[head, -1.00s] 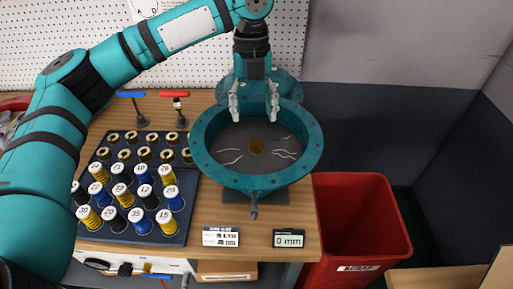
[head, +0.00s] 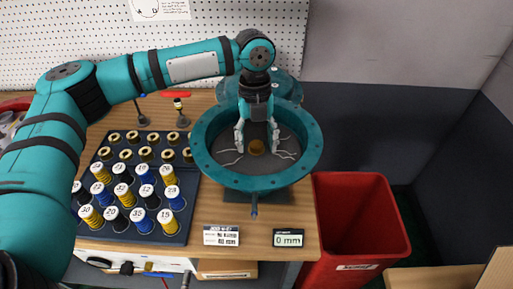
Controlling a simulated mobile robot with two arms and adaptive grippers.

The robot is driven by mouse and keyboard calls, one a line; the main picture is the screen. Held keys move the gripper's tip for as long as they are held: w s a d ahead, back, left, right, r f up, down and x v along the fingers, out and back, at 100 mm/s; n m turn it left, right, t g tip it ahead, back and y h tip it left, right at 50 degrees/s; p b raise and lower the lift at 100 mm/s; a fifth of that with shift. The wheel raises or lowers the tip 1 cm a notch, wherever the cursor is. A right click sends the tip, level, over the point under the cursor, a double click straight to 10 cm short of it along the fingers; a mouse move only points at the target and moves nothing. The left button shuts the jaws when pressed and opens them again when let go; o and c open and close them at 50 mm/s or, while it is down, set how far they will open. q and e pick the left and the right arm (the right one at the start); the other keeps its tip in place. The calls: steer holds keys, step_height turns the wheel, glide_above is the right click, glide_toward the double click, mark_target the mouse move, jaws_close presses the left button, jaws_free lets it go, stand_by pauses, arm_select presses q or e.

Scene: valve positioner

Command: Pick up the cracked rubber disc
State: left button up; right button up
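The cracked rubber disc (head: 257,166) is dark grey with pale cracks and a brass-coloured centre. It lies inside the round teal housing (head: 202,158) on the bench. My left gripper (head: 257,146) points down into the housing, over the disc's brass centre. Its two fingers are spread apart with nothing between them. I cannot tell whether the fingertips touch the disc. My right gripper is not in view.
A dark tray (head: 140,238) of numbered springs and brass pieces stands left of the housing. A red bin (head: 374,217) stands to the right of the bench. A small "0 mm" display (head: 288,238) and a label card (head: 221,236) lie in front.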

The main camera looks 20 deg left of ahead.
arm_select(q)
jaws_close()
